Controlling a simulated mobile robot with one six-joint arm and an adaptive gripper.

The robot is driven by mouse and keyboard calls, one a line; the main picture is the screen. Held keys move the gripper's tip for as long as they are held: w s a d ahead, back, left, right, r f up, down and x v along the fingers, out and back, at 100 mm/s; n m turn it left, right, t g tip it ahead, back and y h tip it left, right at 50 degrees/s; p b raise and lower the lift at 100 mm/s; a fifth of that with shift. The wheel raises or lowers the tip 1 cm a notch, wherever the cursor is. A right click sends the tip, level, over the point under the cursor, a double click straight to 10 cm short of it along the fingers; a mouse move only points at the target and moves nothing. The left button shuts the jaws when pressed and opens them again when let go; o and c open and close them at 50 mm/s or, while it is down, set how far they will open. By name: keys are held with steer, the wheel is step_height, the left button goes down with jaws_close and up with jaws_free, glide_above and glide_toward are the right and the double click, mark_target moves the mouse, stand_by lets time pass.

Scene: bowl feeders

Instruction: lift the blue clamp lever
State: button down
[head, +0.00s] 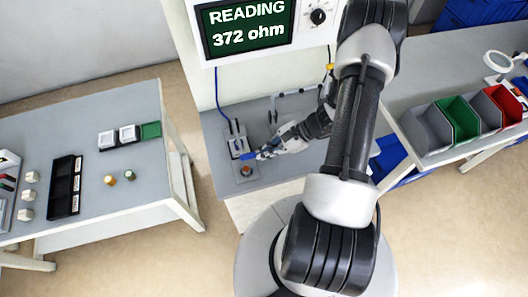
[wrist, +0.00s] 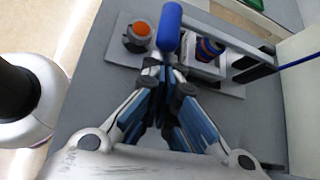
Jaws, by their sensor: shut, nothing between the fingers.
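The blue clamp lever (head: 246,156) lies on the small test fixture (head: 239,181) on the bench below the display. In the wrist view the lever's blue handle (wrist: 170,28) stands just beyond my fingertips. My gripper (head: 262,154) is shut and empty, with its tips (wrist: 165,62) very close to the near end of the handle. Whether they touch the handle I cannot tell. A banded part (wrist: 209,49) sits in the fixture just right of the handle. The lever's pivot is partly hidden.
An orange button (wrist: 139,29) stands on the fixture left of the lever. The display (head: 248,27) above reads 372 ohm. A side table (head: 95,185) with trays and small parts stands at left. Coloured bins (head: 455,127) stand on the right bench.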

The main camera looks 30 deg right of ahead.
steer(key=w+d+r+m+g+p, duration=0.1)
steer(key=w+r+g+p, duration=0.1)
steer(key=r, duration=0.4)
steer(key=w+r+m+g+y+p, duration=0.1)
steer(key=w+r+g+p, duration=0.1)
steer(key=r+p, duration=0.4)
steer(key=shift+w+d+r+m, duration=0.4)
steer(key=shift+w+r, duration=0.15)
steer(key=shift+w, duration=0.35)
